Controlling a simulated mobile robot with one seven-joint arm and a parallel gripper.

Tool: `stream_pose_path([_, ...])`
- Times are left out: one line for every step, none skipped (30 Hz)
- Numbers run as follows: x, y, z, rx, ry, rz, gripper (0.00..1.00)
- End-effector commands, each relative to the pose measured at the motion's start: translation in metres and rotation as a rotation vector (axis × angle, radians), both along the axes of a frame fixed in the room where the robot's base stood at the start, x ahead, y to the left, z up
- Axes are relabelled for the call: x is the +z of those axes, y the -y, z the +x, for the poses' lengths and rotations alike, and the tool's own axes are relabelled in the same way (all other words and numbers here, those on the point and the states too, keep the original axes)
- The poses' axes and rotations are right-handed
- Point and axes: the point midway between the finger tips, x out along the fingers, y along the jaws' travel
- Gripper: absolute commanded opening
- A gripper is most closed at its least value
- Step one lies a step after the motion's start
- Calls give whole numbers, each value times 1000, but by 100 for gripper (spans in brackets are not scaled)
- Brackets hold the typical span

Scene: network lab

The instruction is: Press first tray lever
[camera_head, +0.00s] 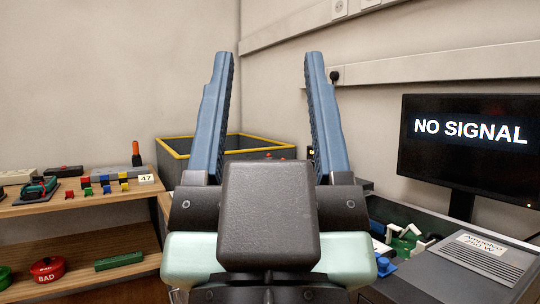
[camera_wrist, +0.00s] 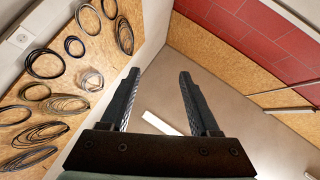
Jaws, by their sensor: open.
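My gripper (camera_head: 268,75) is raised in the middle of the head view, its two blue fingers pointing up and spread apart with nothing between them. It also shows in the wrist view (camera_wrist: 160,80), where the fingers are apart and empty. I cannot make out a tray lever in either view. A dark box with a yellow rim (camera_head: 245,136) stands behind my gripper and is partly hidden by it. White, green and blue parts (camera_head: 405,242) sit to the right of my gripper; I cannot tell what they are.
A wooden shelf (camera_head: 90,240) at left holds small coloured pieces, a tool and a red pot marked BAD (camera_head: 47,269). A monitor (camera_head: 470,140) reading NO SIGNAL and a grey box (camera_head: 465,268) stand at right. Cable coils (camera_wrist: 48,64) hang on a board in the wrist view.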

Motion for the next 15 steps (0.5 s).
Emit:
stream_pose_path([13,0,0,0,0,0,51])
stream_pose_path([19,0,0,0,0,0,46])
stream_pose_path([28,0,0,0,0,0,39])
stream_pose_path([35,0,0,0,0,0,33])
stream_pose_path([44,0,0,0,0,0,28])
stream_pose_path([56,0,0,0,1,0,21])
stream_pose_path([65,0,0,0,1,0,15])
stream_pose_path([76,0,0,0,1,0,10])
stream_pose_path([90,0,0,0,1,0,3])
stream_pose_path([101,0,0,0,1,0,0])
stream_pose_path([111,0,0,0,1,0,0])
stream_pose_path([126,0,0,0,1,0,0])
stream_pose_path([137,0,0,0,1,0,0])
stream_pose_path([147,0,0,0,1,0,0])
stream_pose_path([161,0,0,0,1,0,0])
